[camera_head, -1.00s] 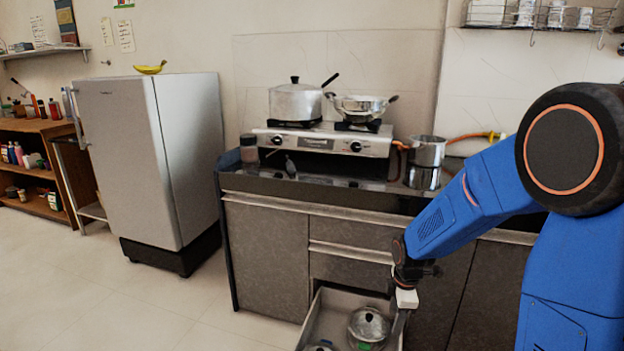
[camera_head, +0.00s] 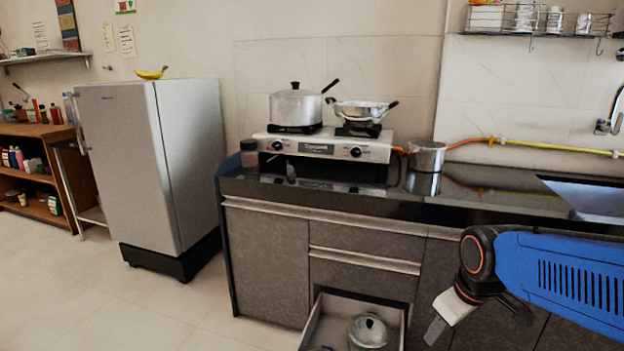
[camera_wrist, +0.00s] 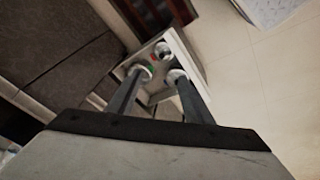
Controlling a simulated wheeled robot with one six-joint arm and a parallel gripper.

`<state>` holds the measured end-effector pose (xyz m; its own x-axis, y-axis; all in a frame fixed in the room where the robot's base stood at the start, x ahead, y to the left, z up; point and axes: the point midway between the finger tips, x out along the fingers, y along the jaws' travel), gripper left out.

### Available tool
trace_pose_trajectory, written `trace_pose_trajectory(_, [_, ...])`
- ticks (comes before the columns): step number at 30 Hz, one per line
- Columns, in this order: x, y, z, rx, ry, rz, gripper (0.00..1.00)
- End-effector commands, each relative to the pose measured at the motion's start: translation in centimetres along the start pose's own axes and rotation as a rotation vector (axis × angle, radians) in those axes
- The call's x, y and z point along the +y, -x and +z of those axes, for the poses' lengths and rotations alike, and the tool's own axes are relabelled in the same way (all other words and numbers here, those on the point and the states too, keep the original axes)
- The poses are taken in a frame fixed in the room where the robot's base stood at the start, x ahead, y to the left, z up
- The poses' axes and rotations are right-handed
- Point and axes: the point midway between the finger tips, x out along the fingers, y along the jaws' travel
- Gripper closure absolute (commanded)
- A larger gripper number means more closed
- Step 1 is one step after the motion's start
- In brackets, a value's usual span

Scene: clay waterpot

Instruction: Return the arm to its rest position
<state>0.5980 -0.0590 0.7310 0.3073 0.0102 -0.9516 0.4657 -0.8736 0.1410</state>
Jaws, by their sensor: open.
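My arm, blue with black joints, reaches in from the right in the head view. My gripper (camera_head: 441,318) is right of the open drawer (camera_head: 312,325), in front of the cabinet doors, and touches nothing that I can see. In the wrist view my gripper (camera_wrist: 155,88) shows two dark fingers set wide apart with nothing held between them. The open drawer (camera_wrist: 187,48) lies beyond the fingertips, with several round lidded items inside. A glass-lidded pot (camera_head: 368,331) sits in the drawer in the head view.
The counter (camera_head: 480,200) carries a stove (camera_head: 325,147) with two pots and a steel pot (camera_head: 427,156) beside it. A sink (camera_head: 590,195) is at the right. The fridge (camera_head: 150,160) stands left with a banana (camera_head: 151,73) on top. The floor at left is clear.

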Motion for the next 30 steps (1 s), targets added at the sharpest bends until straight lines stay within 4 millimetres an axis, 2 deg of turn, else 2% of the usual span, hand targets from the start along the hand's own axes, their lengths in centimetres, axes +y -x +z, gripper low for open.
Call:
trace_pose_trajectory(6, [-1.4, 3.3, 3.6, 0.044, -0.209, 0.023, 0.53])
trace_pose_trajectory(15, [-3.3, 5.8, 7.7, 0.088, -0.447, 0.035, 0.53])
trace_pose_trajectory(21, [-3.7, 6.2, 8.7, 0.097, -0.503, 0.036, 0.53])
trace_pose_trajectory(30, [-3.7, 6.2, 8.7, 0.097, -0.505, 0.036, 0.53])
